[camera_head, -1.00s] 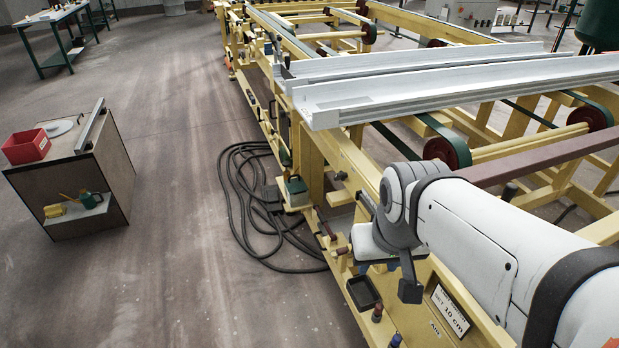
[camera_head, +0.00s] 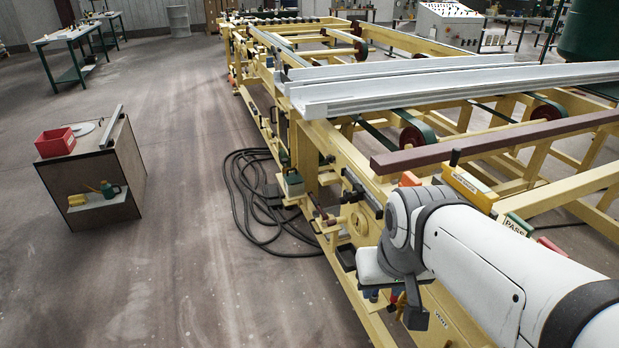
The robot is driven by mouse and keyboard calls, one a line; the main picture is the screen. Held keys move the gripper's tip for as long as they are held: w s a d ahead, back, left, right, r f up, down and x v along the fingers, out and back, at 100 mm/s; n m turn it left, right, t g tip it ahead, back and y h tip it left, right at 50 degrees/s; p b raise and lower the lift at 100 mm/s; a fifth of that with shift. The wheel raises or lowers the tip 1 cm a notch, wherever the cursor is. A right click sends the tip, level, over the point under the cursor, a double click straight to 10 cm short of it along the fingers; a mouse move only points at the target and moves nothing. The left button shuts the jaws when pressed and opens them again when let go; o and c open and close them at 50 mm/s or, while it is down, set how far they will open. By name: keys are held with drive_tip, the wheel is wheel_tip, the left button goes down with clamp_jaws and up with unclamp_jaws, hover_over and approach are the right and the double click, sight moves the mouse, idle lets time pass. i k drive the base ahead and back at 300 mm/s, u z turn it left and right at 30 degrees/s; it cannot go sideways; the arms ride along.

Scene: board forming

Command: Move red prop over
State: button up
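Several red things show, and I cannot tell which is the red prop. A long dark red bar (camera_head: 500,142) lies across the yellow frame at the right, above and behind my arm. A small orange-red piece (camera_head: 409,179) sits below its left end. Another red piece (camera_head: 553,246) lies beside a green PASS block (camera_head: 515,225), partly hidden by my arm. A red bin (camera_head: 55,142) stands on the cabinet at left. My gripper (camera_head: 416,318) seems to hang at the dark end of the white arm, low over the frame's front. Its fingers cannot be made out.
The long yellow roller frame (camera_head: 356,222) fills the right, with white channel boards (camera_head: 440,88) on top. A coiled black cable (camera_head: 250,195) lies on the floor beside it. A brown cabinet (camera_head: 95,180) stands left.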

sight(315, 200)
drive_tip(key=u, duration=1.65)
drive_tip(key=i, duration=2)
drive_tip(key=z, duration=2.8)
drive_tip(key=i, duration=1)
drive_tip(key=z, duration=0.05)
